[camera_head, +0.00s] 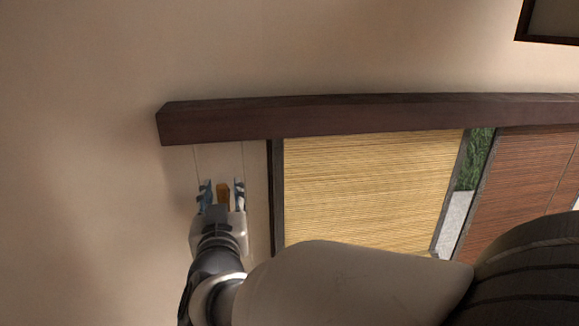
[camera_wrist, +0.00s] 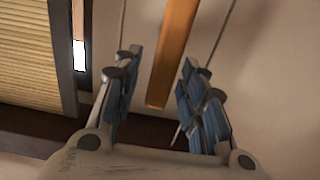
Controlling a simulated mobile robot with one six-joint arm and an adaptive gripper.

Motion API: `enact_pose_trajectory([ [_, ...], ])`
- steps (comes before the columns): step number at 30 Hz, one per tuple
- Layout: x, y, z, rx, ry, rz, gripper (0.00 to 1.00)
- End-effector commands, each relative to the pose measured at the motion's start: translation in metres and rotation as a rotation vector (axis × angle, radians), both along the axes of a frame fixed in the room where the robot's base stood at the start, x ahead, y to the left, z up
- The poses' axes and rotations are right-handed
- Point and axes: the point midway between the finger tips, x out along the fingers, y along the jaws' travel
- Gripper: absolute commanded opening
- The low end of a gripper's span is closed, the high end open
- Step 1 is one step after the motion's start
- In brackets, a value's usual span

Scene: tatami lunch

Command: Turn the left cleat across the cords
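The left cleat (camera_head: 223,193) is a small orange-brown wooden bar at the wall, left of the yellow blind. In the wrist view the cleat (camera_wrist: 172,55) runs lengthwise between my fingers, roughly in line with the cords. Two thin cords hang from the dark beam, a left cord (camera_head: 196,165) and a right cord (camera_head: 242,160). My gripper (camera_head: 222,183) is open, with one blue-padded finger on each side of the cleat. In the wrist view a gap shows between each finger of my gripper (camera_wrist: 160,62) and the cleat. The cleat's mount is hidden.
A dark wooden beam (camera_head: 330,118) runs along the wall above. A yellow slatted blind (camera_head: 370,185) and its dark frame stand just right of the cords. A reddish-brown blind (camera_head: 525,175) hangs farther right. The plain wall (camera_head: 90,200) to the left is clear.

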Motion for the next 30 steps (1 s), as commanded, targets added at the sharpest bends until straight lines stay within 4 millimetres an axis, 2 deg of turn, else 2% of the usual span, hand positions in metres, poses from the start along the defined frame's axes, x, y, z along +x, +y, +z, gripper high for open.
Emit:
enact_pose_trajectory([
  [5, 0.0000, -0.0001, 0.0000, 0.000, 0.000, 0.000, 0.37],
  [21, 0.0001, -0.0002, 0.0001, 0.000, 0.000, 0.000, 0.01],
  [30, 0.0003, -0.0007, -0.0002, 0.010, 0.001, 0.000, 0.00],
])
